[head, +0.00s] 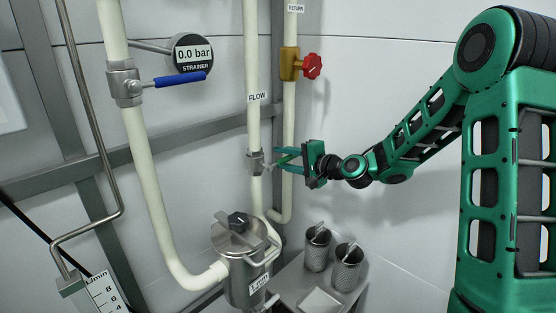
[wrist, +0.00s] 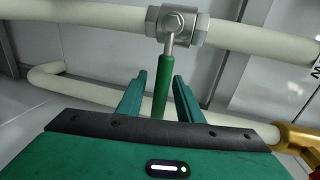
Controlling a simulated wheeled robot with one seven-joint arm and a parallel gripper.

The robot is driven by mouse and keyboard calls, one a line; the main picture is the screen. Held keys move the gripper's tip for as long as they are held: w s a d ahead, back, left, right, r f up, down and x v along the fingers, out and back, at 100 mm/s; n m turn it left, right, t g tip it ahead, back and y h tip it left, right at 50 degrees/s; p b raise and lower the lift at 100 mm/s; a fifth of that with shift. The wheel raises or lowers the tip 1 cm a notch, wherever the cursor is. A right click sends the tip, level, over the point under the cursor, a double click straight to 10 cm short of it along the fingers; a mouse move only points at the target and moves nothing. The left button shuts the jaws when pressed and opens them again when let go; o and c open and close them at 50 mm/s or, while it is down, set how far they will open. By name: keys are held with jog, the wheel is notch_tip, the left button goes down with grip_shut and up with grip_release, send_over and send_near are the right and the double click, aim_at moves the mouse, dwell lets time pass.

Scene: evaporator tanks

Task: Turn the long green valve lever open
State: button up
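The green valve lever (wrist: 162,92) has a silver stem that joins a metal valve body (wrist: 178,24) on a cream pipe. In the head view this valve (head: 255,161) sits on the vertical pipe below the FLOW label, and the lever (head: 287,159) sticks out to the right toward my gripper. My gripper (head: 278,159) is open, with its two green fingers on either side of the lever. In the wrist view the gripper (wrist: 159,78) shows a gap between the lever and each finger. The lever's near end is hidden behind the gripper body.
A yellow valve with a red knob (head: 312,66) is on the RETURN pipe above my gripper. A strainer pot (head: 240,262) and two mesh baskets (head: 318,248) stand below.

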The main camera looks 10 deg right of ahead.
jog(key=shift+x, duration=1.1)
grip_shut()
notch_tip(320, 180, up, 7)
jog(key=s+a+n+t+h, duration=0.1)
jog(key=s+a+n+t, duration=0.1)
jog(key=n, duration=0.8)
jog(key=shift+a+h, duration=0.35)
jog(key=shift+h, duration=0.05)
jog(key=shift+s+f, duration=0.1)
jog(key=shift+s, duration=0.05)
